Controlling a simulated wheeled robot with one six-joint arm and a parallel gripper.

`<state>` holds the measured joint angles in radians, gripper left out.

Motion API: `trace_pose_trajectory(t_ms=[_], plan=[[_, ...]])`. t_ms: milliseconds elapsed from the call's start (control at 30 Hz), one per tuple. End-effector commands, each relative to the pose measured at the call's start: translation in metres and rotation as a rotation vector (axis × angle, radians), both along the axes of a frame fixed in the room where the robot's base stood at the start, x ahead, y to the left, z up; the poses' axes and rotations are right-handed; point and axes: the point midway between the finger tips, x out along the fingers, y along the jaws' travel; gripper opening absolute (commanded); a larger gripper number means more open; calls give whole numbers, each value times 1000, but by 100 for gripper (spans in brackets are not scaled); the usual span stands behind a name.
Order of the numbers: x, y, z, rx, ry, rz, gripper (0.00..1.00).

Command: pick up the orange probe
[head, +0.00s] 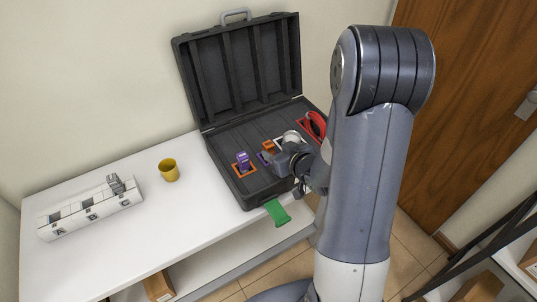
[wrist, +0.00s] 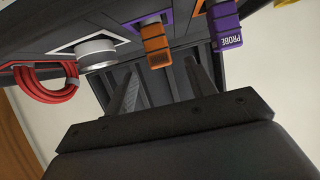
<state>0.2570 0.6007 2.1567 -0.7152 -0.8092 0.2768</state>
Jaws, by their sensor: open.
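The orange probe (head: 268,146) stands in the open dark case, partly hidden by my gripper in the head view. In the wrist view the orange probe (wrist: 155,43) shows at top centre, beyond the fingertips and roughly between their lines. A purple probe (head: 242,160) stands to its left in an orange-framed slot; in the wrist view the purple probe (wrist: 227,28) is to the right, lettered PROBE. My gripper (wrist: 162,76) is open with nothing between its fingers. In the head view my gripper (head: 283,161) is low over the case's right front part, its fingertips hard to make out.
The case (head: 223,140) sits on a white table (head: 150,220), lid up. A white-framed round metal piece (wrist: 96,53) and a red cable coil (wrist: 45,85) are beside the probe. A green piece (head: 277,213) hangs at the front edge. A yellow cup (head: 169,170) and white rack (head: 90,214) stand left.

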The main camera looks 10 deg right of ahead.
Motion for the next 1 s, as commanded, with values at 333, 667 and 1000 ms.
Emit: trace_pose_trajectory(t_ms=[333,667,1000], plan=[[23,8,-13,0,2,2,53],[49,16,-27,0,0,0,53],[50,16,-28,0,0,-1,44]])
